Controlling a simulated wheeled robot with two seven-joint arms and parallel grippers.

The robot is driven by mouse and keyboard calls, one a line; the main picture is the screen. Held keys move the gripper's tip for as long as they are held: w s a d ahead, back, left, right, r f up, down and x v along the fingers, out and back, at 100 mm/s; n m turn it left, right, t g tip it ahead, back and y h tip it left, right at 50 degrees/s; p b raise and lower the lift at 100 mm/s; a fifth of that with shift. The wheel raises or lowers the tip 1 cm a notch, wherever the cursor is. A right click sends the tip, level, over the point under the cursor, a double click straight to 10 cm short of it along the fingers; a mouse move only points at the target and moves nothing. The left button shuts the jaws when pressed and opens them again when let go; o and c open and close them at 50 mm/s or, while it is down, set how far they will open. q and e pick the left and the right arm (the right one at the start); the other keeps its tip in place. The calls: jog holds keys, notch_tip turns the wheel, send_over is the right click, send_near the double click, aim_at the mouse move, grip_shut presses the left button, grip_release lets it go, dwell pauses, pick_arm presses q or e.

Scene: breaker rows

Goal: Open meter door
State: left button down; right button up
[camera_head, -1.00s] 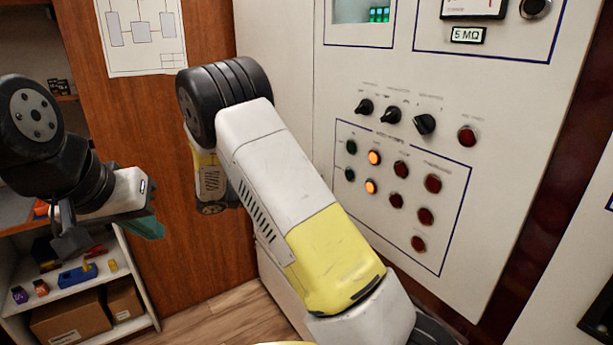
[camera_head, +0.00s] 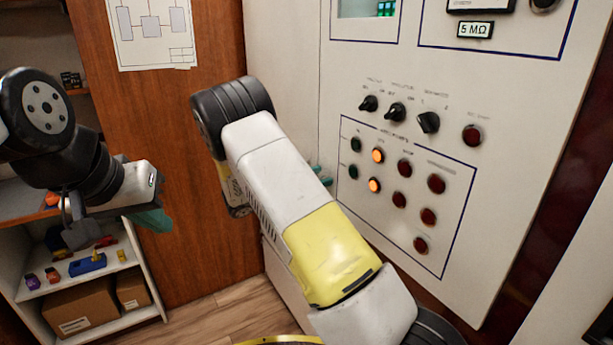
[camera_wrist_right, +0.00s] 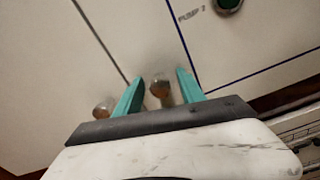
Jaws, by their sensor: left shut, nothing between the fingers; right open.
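The white cabinet door panel (camera_head: 450,75) fills the right of the head view, with a meter partly cut off at the top edge. Its left seam shows as a dark line in the right wrist view. My right gripper (camera_wrist_right: 159,77) is open close to the cabinet front; a small brownish round knob (camera_wrist_right: 160,87) shows between its teal fingers, contact unclear. A second knob (camera_wrist_right: 103,110) lies left of the fingers, across the seam. In the head view its teal tips (camera_head: 323,183) show behind my arm. My left gripper (camera_head: 152,219) is shut and empty at the left.
Black rotary switches (camera_head: 397,112) and several lit, red and green buttons (camera_head: 404,168) sit on the panel, right of my right arm. A shelf (camera_head: 130,255) with small items and cardboard boxes (camera_head: 78,312) stands at the left. A wooden wall (camera_head: 180,150) lies between.

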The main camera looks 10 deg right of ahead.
jog(key=shift+c, duration=0.2)
grip_shut()
dwell(1.2)
